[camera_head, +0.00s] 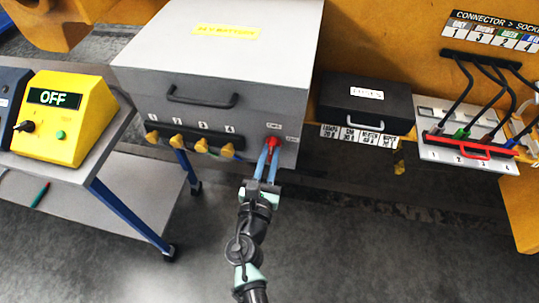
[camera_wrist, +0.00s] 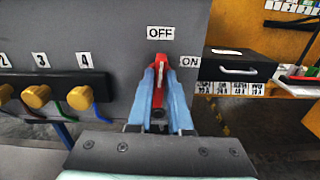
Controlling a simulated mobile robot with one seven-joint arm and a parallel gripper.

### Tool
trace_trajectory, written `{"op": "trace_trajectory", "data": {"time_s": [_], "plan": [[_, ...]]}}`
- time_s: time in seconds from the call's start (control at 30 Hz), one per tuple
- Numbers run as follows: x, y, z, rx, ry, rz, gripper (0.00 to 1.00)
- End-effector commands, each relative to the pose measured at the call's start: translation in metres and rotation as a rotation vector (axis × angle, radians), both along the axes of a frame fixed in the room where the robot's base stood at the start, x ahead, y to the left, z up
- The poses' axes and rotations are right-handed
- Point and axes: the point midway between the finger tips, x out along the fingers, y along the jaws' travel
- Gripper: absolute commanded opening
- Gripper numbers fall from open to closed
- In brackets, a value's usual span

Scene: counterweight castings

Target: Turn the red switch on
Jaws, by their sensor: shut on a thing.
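The red switch (camera_head: 273,141) is on the front face of the grey box (camera_head: 222,75), at its right end. In the wrist view the red switch (camera_wrist: 160,63) points up, toward the OFF label (camera_wrist: 160,33); the ON label (camera_wrist: 190,62) is to its right. My gripper (camera_head: 269,155) reaches up to it from below. In the wrist view the two blue fingers of my gripper (camera_wrist: 160,78) stand on either side of the switch, shut on it.
Several yellow knobs (camera_head: 202,145) line the box front left of the switch. A yellow unit reading OFF (camera_head: 64,118) stands on a cart at left. A black case (camera_head: 366,103) and a cable panel (camera_head: 465,152) are at right. Open floor lies below.

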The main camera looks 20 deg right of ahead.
Motion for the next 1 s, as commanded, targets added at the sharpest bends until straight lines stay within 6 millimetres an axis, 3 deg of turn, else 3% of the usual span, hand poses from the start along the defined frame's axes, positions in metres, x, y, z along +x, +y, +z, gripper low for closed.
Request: {"op": "trace_trajectory", "data": {"time_s": [1.0], "plan": [[-0.0048, -0.006, -0.0094, 0.744, -0.503, 0.002, 0.0]]}}
